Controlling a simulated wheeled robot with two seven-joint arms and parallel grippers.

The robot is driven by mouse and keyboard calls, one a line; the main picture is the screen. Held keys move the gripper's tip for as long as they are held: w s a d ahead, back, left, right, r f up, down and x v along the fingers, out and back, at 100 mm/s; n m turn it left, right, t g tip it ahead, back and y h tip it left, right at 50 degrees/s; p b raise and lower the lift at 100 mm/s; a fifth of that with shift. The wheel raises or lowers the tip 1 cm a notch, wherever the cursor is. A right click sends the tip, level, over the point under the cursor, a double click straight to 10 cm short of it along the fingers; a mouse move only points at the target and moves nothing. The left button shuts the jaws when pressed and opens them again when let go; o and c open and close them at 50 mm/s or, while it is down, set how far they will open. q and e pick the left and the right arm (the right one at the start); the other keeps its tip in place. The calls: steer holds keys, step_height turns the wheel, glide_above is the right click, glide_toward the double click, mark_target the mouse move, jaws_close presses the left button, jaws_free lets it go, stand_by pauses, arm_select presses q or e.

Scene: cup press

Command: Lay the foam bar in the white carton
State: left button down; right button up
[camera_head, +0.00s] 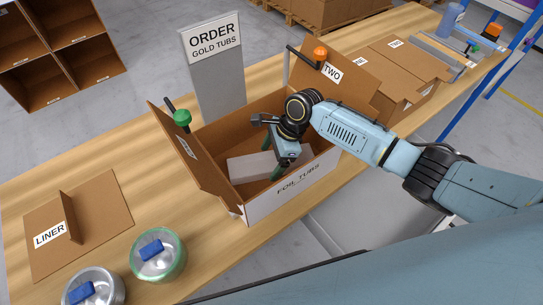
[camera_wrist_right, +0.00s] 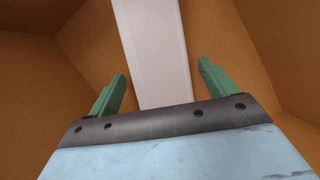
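The white carton (camera_head: 262,208) stands open on the bench, with brown inner walls and a white front printed "FOIL TUBS". The pale foam bar (camera_head: 248,168) lies inside it, low down. My right gripper (camera_head: 286,168) reaches down into the carton over the bar and hides part of it. In the right wrist view, the foam bar (camera_wrist_right: 157,40) runs between the two green fingers of the right gripper (camera_wrist_right: 162,72). The fingers are spread, with a gap on each side of the bar. My left gripper is not in view.
A "LINER" cardboard sheet (camera_head: 105,215) with an upright flap lies left on the bench. Two round tubs with blue blocks, one green-rimmed (camera_head: 172,262), stand at the front. An "ORDER GOLD TUBS" sign (camera_head: 215,75) stands behind the carton. Another carton (camera_head: 400,65) is at the right.

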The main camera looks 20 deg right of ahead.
steer(key=p+v, duration=0.2)
steer(key=v, duration=1)
steer(key=shift+r, duration=0.2)
